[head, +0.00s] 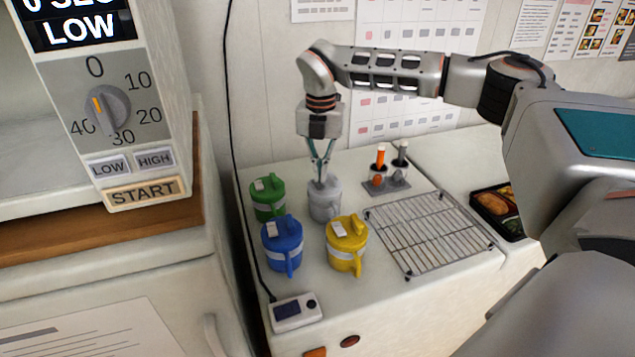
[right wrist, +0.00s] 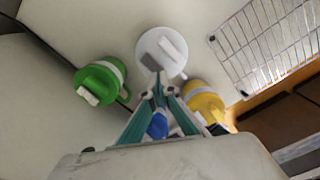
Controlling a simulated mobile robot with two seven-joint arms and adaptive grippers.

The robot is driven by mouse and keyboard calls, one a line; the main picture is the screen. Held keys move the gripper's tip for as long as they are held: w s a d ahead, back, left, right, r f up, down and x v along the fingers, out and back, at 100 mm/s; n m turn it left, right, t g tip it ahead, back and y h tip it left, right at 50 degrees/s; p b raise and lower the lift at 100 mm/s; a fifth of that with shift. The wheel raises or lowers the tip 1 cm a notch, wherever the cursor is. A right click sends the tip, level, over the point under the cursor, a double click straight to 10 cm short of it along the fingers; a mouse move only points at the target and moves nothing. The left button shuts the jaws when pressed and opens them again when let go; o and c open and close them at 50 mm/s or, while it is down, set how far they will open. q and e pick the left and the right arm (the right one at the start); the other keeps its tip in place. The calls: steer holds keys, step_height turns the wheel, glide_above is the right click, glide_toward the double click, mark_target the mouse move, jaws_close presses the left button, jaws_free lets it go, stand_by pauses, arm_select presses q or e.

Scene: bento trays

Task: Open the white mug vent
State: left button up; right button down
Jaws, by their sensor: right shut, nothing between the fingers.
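The white mug (head: 324,203) stands upright on the counter, behind the yellow mug. My right gripper (head: 321,180) is shut, pointing down with its fingertips at the white mug's lid. In the right wrist view the white mug's lid (right wrist: 168,44) shows a white raised tab and a grey patch beside it. The right gripper's tips (right wrist: 155,76) overlap the lid's near edge in that view. I cannot tell whether they touch it, or whether the vent is open. My left gripper is not in view.
A green mug (head: 267,199), a blue mug (head: 282,247) and a yellow mug (head: 346,247) stand close around. A wire rack (head: 428,232) lies to the right, with a holder (head: 386,186) behind it. A small device (head: 296,312) with a cable sits at the front.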

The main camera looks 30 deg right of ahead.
mark_target(321, 186)
steer(key=shift+f+b, duration=0.4)
steer(key=shift+f, duration=0.7)
stand_by(1.3)
steer(key=shift+r+p, duration=1.2)
steer(key=shift+r, duration=2.3)
